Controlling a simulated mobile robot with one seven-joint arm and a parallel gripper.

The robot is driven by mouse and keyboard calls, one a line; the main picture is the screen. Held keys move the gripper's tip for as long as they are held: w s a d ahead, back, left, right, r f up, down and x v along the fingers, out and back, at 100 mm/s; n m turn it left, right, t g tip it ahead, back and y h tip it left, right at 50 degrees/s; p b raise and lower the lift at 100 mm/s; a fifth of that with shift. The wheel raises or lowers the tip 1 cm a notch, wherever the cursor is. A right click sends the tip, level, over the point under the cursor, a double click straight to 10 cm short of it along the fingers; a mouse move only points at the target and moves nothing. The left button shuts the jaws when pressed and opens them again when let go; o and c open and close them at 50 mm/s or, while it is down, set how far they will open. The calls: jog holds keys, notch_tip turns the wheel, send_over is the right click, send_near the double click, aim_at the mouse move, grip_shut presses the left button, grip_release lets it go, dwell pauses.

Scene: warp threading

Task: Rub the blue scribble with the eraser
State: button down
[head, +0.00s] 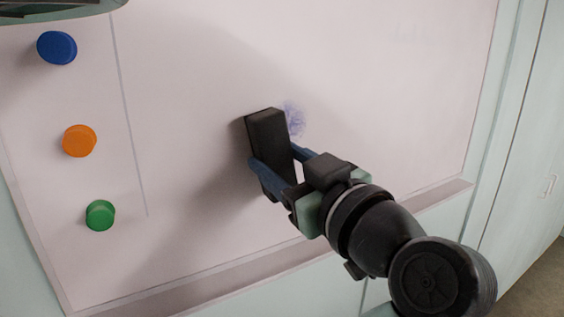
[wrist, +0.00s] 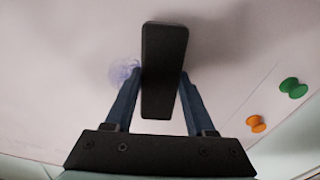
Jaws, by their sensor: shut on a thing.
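The black block-shaped eraser (head: 267,135) is held upright between the fingers of my gripper (head: 279,168), close against the white board. In the wrist view the eraser (wrist: 164,70) stands between the two blue fingers of my gripper (wrist: 161,88). The blue scribble (head: 294,120) is a faint, small patch on the board just right of the eraser's upper part in the head view. In the wrist view the scribble (wrist: 124,73) lies just left of the eraser, partly hidden behind the eraser and a finger. I cannot tell whether the eraser touches the board.
The whiteboard (head: 390,90) has a blue magnet (head: 57,48), an orange magnet (head: 80,141) and a green magnet (head: 100,215) at its left, beside a thin vertical line. A ledge (head: 200,288) runs along its lower edge. The board around the scribble is clear.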

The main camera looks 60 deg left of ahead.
aim_at(280, 135)
jog(key=shift+a, duration=0.6)
jog(key=shift+w+d+b, duration=0.15)
jog(key=shift+w+b, duration=0.15)
jog(key=shift+w, duration=1.65)
jog(key=shift+w+d+b, duration=0.15)
jog(key=shift+w+b, duration=0.1)
jog(key=shift+w, duration=1.7)
jog(key=shift+a+r+p, duration=0.1)
jog(key=shift+r+p, duration=0.25)
jog(key=shift+r, duration=0.65)
jog(key=shift+s+a+f+b, duration=0.1)
jog(key=shift+s+f+b, duration=0.15)
jog(key=shift+s+b, duration=0.55)
jog(key=shift+s+a+r+b, duration=0.1)
jog(key=shift+s+b, duration=0.3)
jog(key=shift+s, duration=1.15)
jog(key=shift+s+a+b, duration=0.1)
jog(key=shift+s+b, duration=0.3)
jog(key=shift+s, duration=1.15)
jog(key=shift+r+p, duration=0.65)
jog(key=shift+r, duration=0.3)
jog(key=shift+w+d, duration=0.2)
jog(key=shift+w, duration=1.75)
jog(key=shift+w+d, duration=0.15)
jog(key=shift+w, duration=1.75)
